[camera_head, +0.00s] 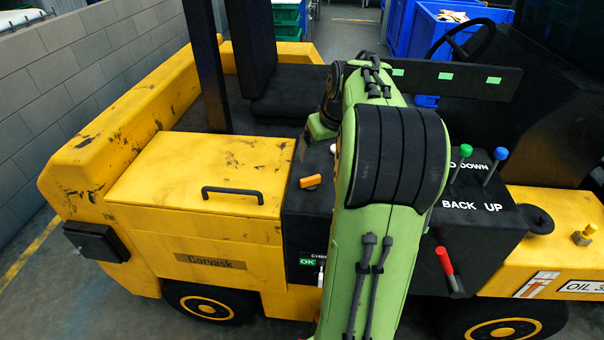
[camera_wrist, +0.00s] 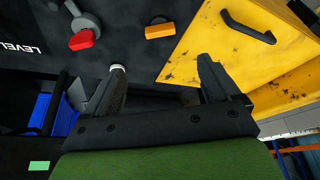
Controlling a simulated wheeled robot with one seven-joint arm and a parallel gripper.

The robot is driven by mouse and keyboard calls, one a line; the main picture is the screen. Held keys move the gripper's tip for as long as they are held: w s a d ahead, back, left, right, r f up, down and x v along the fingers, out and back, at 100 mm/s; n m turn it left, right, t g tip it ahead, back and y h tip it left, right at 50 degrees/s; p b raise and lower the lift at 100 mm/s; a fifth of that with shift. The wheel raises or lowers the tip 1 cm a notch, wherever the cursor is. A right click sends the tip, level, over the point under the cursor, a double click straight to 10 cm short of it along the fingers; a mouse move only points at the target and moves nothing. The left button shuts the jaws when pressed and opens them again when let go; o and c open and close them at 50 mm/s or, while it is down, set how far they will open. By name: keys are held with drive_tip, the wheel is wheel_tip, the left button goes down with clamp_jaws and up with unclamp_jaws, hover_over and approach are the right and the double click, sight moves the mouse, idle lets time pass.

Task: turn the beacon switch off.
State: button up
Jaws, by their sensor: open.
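An orange rocker-like switch (camera_head: 311,182) sits on the black control panel beside the yellow hatch. It also shows in the wrist view (camera_wrist: 160,31), beyond my fingertips. A red knob (camera_wrist: 82,39) on a grey round base is left of it in the wrist view; my arm seems to hide it in the head view. No beacon label is readable, so I cannot tell which one is the beacon switch. My gripper (camera_wrist: 161,70) is open with nothing between its fingers, apart from both controls. A white cap (camera_wrist: 117,67) shows at the left fingertip.
The yellow hatch (camera_head: 188,181) has a black handle (camera_head: 232,193). Green (camera_head: 466,151) and blue (camera_head: 501,154) knobbed levers and a red-handled lever (camera_head: 444,262) stand right of my arm. A black post (camera_head: 208,75) rises behind the hatch.

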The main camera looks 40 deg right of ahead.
sight(311, 177)
drive_tip(key=b+x, duration=0.2)
drive_tip(key=x, duration=1.2)
drive_tip(key=shift+w+a+f, duration=0.1)
drive_tip(key=shift+f, duration=0.1)
drive_tip(key=c, duration=1.1)
drive_tip(key=shift+o, duration=0.2)
drive_tip(key=shift+r+n, duration=0.1)
drive_tip(key=shift+n, duration=0.3)
drive_tip(key=n+y+p, duration=0.1)
drive_tip(key=n, duration=0.1)
drive_tip(key=n+y+p, duration=0.1)
drive_tip(key=n+p, duration=0.1)
drive_tip(key=n, duration=0.1)
drive_tip(key=shift+d+n+y, duration=0.25)
drive_tip(key=shift+n+y, duration=0.05)
drive_tip(key=n+y+p, duration=0.1)
drive_tip(key=n, duration=0.1)
drive_tip(key=n+y+p, duration=0.1)
drive_tip(key=n+p, duration=0.1)
drive_tip(key=n, duration=0.1)
drive_tip(key=shift+d+g+p, duration=0.1)
drive_tip(key=shift+g+p, duration=0.2)
drive_tip(key=shift+g, duration=0.1)
drive_tip(key=shift+n, duration=0.4)
